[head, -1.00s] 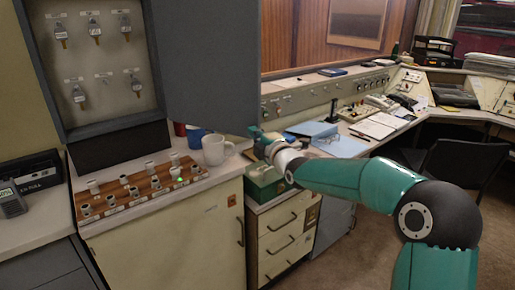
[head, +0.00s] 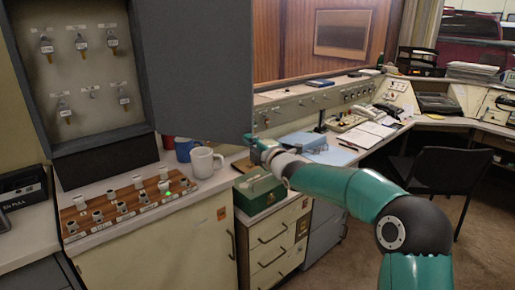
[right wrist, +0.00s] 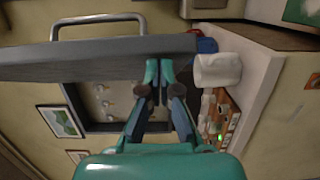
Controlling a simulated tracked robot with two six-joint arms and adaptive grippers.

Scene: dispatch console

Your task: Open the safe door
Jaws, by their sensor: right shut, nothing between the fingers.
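The safe is a grey wall key cabinet (head: 28,92) at the upper left of the head view, with several tagged keys (head: 111,42) hanging inside. Its dark grey door (head: 195,70) stands swung out to the right. My right gripper (head: 254,141) is shut and empty, at the door's lower free edge. In the right wrist view the shut fingertips (right wrist: 158,72) are at the edge of the door (right wrist: 90,58), on its inner side. I cannot tell for sure whether they touch it. A metal handle (right wrist: 95,19) shows on the door's outer side. My left gripper is out of view.
Below the door are a white mug (head: 203,163), a blue mug (head: 184,149) and a wooden switch panel (head: 128,205) with a green light. A green box (head: 258,193) sits under my right gripper. A console desk (head: 350,150) and black chair (head: 440,175) are to the right.

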